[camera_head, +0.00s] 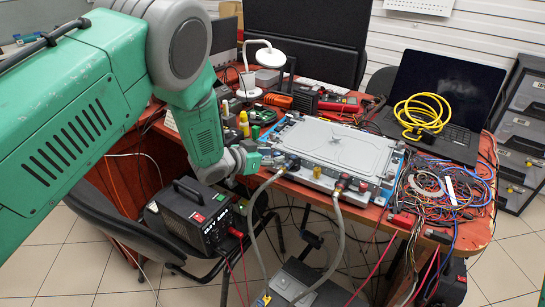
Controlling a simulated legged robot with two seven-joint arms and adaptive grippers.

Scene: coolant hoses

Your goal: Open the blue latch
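A grey metal case (340,148) with a flat lid lies on the red-brown table. Two grey hoses meet its front side; the left hose (258,203) ends at a dark connector (291,162) by the front left corner, the right hose (339,235) farther right. Small blue parts show at the case's corners, one at the front right (384,194); I cannot tell which is the blue latch. My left gripper (262,160) is at the front left corner, close to the left connector; contact is unclear. Its fingers are too small to read. My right gripper is not in view.
A laptop (446,100) with a coiled yellow cable (423,114) stands at the back right. Tangled wires (447,192) cover the table's right end. A black power unit (196,216) stands below the front edge. A white lamp (262,52) stands behind the case.

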